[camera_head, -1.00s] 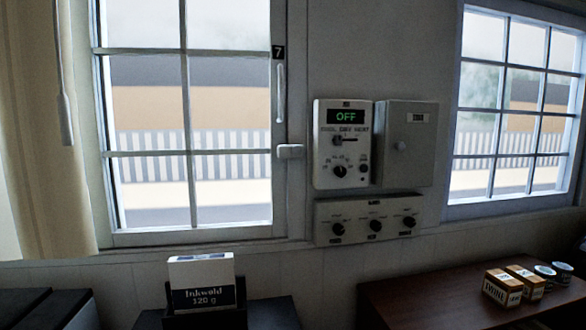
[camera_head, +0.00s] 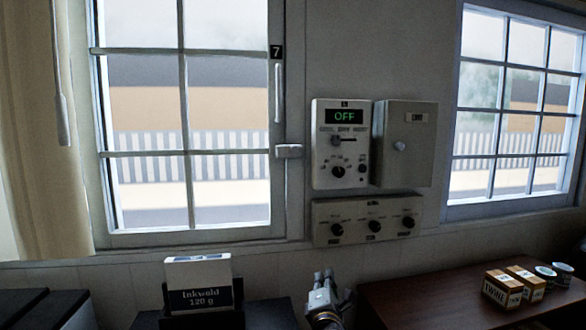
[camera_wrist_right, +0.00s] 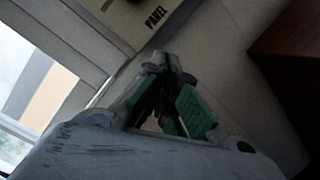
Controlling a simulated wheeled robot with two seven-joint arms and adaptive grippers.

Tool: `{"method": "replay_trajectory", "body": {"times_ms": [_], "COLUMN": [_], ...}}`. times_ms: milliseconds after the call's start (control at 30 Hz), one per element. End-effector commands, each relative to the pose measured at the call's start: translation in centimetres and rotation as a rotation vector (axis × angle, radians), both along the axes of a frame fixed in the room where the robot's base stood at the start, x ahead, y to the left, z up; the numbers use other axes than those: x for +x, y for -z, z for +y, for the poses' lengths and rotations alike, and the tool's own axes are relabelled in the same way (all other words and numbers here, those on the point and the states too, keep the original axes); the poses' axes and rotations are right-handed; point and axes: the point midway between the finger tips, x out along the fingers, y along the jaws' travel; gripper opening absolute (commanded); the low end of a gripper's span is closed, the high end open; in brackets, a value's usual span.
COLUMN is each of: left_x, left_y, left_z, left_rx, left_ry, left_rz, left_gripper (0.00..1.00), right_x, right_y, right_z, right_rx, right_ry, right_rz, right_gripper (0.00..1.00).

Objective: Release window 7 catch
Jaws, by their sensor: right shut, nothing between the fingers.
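Window 7 (camera_head: 188,180) is a white-framed paned window at the left of the head view, marked by a black "7" plate (camera_head: 277,52). Its white catch (camera_head: 289,151) sticks out sideways on the right frame edge, below a slim vertical handle (camera_head: 278,92). My right gripper (camera_head: 322,275) is low in the head view, below and a little right of the catch and well apart from it. In the right wrist view its green-padded fingers (camera_wrist_right: 170,95) are shut and hold nothing. My left gripper is not in view.
A control box reading "OFF" (camera_head: 341,145), a grey box (camera_head: 408,145) and a knob panel (camera_head: 366,219) are on the wall right of the catch. An "Inkwold 120 g" box (camera_head: 198,272) stands below the window. Small cartons (camera_head: 503,288) sit on the brown table (camera_head: 430,290).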

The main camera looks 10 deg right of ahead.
Motion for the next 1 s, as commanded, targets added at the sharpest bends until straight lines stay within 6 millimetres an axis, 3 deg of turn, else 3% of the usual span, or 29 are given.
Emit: {"method": "replay_trajectory", "body": {"times_ms": [300,700,1000], "left_x": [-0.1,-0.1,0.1], "left_y": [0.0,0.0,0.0], "left_z": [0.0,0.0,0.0], "left_rx": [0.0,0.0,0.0], "left_ry": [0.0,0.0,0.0], "left_rz": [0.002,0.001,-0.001], "left_gripper": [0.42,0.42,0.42], "right_x": [1.7,2.2,2.0], "right_y": [-7.8,-17.2,-19.9], "right_z": [2.5,6.8,8.2], "right_rx": [-0.352,-0.812,-0.96], "right_ry": [0.009,0.093,0.138], "right_rz": [-0.129,-0.285,-0.33], "right_gripper": [0.0,0.0,0.0]}}
